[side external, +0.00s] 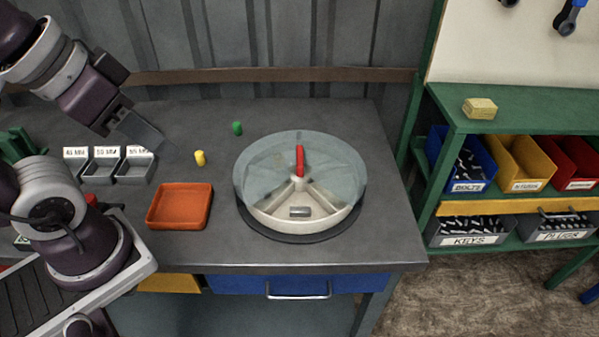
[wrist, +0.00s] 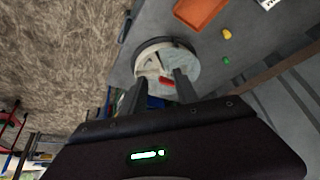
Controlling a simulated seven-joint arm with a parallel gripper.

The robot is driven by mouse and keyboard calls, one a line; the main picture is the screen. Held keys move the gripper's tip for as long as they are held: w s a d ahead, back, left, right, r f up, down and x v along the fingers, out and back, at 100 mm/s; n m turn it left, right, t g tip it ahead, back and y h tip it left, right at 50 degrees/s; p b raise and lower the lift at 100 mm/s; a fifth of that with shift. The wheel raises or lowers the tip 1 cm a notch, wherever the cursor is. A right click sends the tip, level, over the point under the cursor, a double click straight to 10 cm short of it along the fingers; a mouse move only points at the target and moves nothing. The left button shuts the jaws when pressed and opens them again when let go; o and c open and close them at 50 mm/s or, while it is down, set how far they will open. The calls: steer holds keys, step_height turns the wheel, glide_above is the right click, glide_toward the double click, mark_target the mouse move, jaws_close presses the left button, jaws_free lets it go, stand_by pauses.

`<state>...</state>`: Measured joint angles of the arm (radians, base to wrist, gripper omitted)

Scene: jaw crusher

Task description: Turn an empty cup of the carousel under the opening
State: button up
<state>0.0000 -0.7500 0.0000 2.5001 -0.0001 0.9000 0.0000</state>
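The carousel (side external: 278,221) is a round cream dish with dividers on a dark round base, at the table's middle right. A translucent cover (side external: 340,165) lies over most of it; the opening (side external: 301,197) faces the front. A grey block (side external: 300,212) lies in the front cup there. Contents of the covered cups are unclear. A red upright handle (side external: 300,160) stands near the centre. The wrist view also shows the carousel (wrist: 144,62) and the red handle (wrist: 167,81). My gripper (side external: 166,150) is left of the carousel, above the table; its fingers (wrist: 160,90) are apart and empty.
An orange tray (side external: 180,207) sits left of the carousel. Labelled grey bins (side external: 133,168) are at far left. A green shelf (side external: 520,110) with bins stands right. Table right of the carousel is clear.

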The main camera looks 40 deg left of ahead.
stand_by(0.3)
steer(key=n+g, duration=0.5)
steer(key=n, duration=0.4)
glide_above(300, 155)
steer(key=f, duration=1.1)
steer(key=shift+s, duration=0.25)
steer(key=shift+g, duration=0.3)
steer(key=f, duration=0.8)
steer(key=shift+w, duration=0.25)
jaws_close()
steer(key=shift+r, duration=0.1)
